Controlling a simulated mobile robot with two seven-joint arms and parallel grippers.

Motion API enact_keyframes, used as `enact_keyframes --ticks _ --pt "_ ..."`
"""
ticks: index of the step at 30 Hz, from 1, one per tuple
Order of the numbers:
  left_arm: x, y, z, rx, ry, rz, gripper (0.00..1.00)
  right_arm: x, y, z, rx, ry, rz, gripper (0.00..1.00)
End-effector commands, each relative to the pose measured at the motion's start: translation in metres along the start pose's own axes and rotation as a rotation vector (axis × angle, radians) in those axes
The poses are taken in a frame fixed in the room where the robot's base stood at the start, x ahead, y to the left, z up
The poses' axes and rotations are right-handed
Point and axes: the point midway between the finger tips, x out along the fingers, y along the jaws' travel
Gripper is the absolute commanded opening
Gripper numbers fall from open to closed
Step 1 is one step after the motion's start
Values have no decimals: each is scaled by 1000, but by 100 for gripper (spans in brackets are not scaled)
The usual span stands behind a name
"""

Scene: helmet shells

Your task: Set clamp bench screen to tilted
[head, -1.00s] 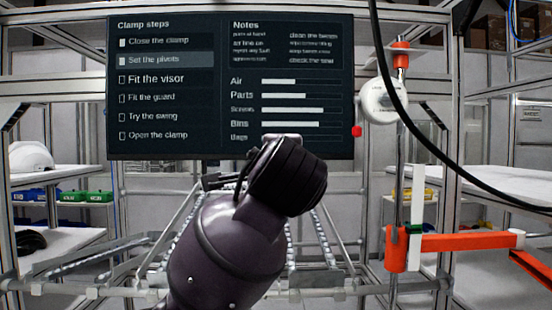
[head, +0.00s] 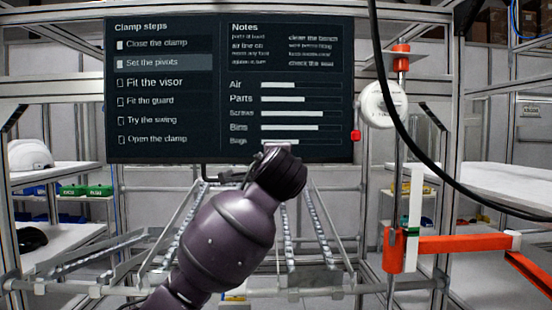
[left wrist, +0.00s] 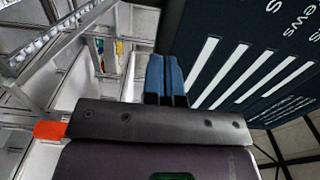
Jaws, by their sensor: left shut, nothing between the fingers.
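The clamp bench screen (head: 170,100) is a dark panel with "Clamp steps" and "Notes" text, hanging at upper middle in the head view. Its face looks nearly upright; I cannot tell its exact tilt. My left arm reaches up in front of its lower edge, and the wrist hides most of the gripper there. In the left wrist view the blue fingers of my left gripper (left wrist: 166,78) are together and empty, beside the screen (left wrist: 245,65), which fills the upper right. I cannot tell whether they touch it. My right gripper is not in view.
A black cable (head: 400,120) hangs right of the screen, by a white round device (head: 383,103). An orange clamp arm (head: 455,244) stands at right. A metal rail frame (head: 170,240) lies below the screen. A white helmet shell (head: 27,154) rests on the left shelf.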

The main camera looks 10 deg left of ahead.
Motion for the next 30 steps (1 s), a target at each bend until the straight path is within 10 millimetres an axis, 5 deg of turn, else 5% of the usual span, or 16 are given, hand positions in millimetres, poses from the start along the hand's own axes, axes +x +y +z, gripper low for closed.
enact_keyframes --ticks 20,30 --pt "12 2 1 -3 -4 -56 0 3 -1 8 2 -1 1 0" --pt "43 8 1 0 -3 -265 0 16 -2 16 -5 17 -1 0"
